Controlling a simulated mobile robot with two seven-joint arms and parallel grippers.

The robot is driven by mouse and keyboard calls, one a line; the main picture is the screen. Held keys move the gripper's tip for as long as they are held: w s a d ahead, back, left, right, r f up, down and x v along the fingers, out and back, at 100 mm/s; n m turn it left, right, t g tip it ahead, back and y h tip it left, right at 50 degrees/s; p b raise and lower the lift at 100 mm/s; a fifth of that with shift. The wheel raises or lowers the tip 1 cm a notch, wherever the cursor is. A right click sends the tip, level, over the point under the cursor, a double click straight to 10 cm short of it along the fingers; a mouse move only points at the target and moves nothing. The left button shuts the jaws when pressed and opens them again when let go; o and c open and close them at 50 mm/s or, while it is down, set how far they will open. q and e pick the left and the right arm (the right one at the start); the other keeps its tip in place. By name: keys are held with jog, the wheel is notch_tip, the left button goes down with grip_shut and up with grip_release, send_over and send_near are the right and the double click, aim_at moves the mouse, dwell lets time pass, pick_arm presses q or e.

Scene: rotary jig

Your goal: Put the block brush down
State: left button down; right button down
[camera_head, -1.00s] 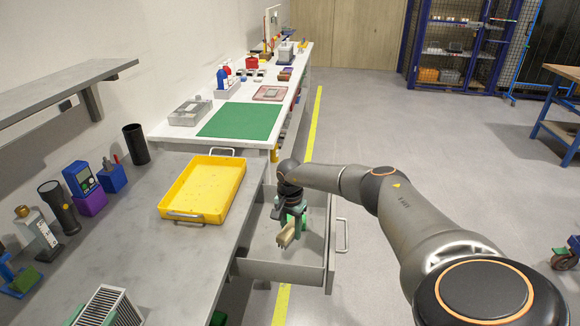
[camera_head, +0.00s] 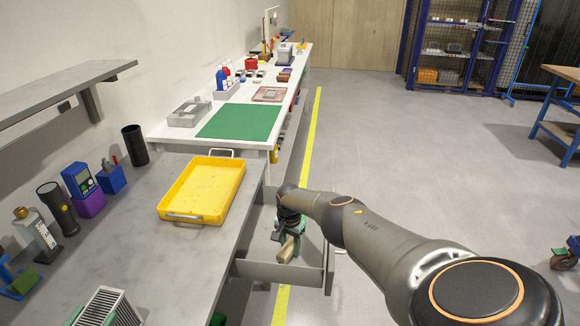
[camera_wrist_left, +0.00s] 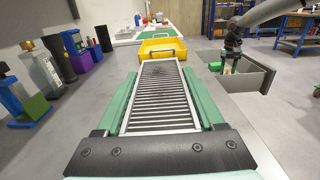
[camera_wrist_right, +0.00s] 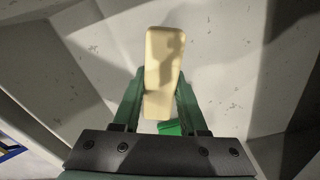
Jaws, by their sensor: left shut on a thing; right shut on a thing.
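The block brush (camera_head: 287,248) is a pale beige wooden block, also large in the right wrist view (camera_wrist_right: 163,65). My right gripper (camera_head: 289,226) is shut on it, with green fingers on both sides of the block. The brush is within the outline of the open grey drawer (camera_head: 278,272); whether it touches the drawer floor I cannot tell. Its bristles are not visible. My left gripper (camera_wrist_left: 166,100) is shut on a grey finned part (camera_wrist_left: 160,75), whose end shows at the bottom left of the head view (camera_head: 107,308).
A yellow tray (camera_head: 203,190) stands on the grey bench beside the drawer. A small green thing (camera_wrist_right: 171,127) shows past the brush in the drawer. Several devices, including a purple-based one (camera_head: 86,190), line the bench's wall side. The drawer walls surround my right gripper closely.

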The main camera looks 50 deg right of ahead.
aim_at(289, 245)
jog(key=shift+c, duration=2.2)
grip_release()
jog(key=shift+r, duration=0.15)
jog(key=shift+w+r, duration=0.1)
jog(key=shift+r, duration=0.35)
notch_tip(289, 245, up, 11)
jog(key=shift+a, duration=0.25)
jog(key=shift+o, duration=0.3)
